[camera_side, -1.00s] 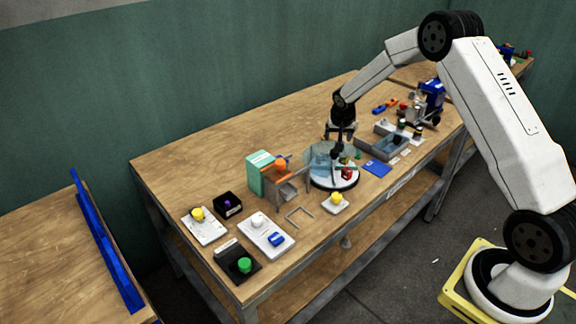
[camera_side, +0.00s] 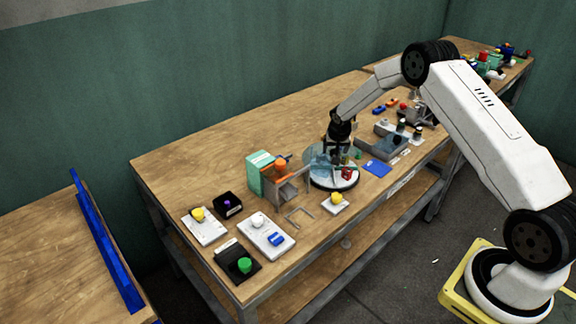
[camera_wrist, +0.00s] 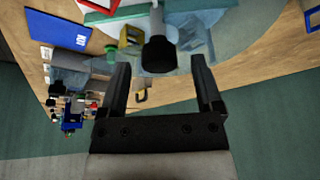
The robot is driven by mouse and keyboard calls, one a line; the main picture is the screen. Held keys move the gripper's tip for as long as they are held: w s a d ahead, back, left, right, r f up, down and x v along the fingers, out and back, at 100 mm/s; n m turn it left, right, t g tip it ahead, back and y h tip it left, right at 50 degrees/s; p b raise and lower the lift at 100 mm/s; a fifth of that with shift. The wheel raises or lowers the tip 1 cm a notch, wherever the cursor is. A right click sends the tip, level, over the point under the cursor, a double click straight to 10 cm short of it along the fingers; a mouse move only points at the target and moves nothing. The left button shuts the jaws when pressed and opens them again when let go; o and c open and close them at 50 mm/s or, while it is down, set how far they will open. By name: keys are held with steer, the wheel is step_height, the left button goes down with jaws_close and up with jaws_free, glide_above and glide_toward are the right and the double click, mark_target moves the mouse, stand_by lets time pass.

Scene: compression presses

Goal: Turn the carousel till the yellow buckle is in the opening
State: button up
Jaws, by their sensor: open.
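The carousel (camera_side: 345,184) is a round turntable with a pale rim and a bluish clear cover. It stands mid-table in the side view, with a red item (camera_side: 347,174) at its front. In the wrist view its cover (camera_wrist: 240,30) fills the top. A black knob (camera_wrist: 158,54) on a grey stem stands out from it. A small yellow piece with a dark hole (camera_wrist: 131,36), possibly the yellow buckle, shows beside the knob. My gripper (camera_wrist: 160,66) is open, its fingers on either side of the knob with gaps visible. In the side view my gripper (camera_side: 339,155) is low over the carousel.
Left of the carousel stand a teal box (camera_side: 260,172) and an orange-topped holder (camera_side: 281,183). A yellow-knobbed plate (camera_side: 334,203) lies in front. A blue card (camera_side: 377,168) and a grey tray (camera_side: 384,146) lie to the right. The back left of the table is clear.

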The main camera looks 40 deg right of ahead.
steer(key=shift+d+f, duration=0.1)
steer(key=shift+f, duration=0.2)
jaws_close()
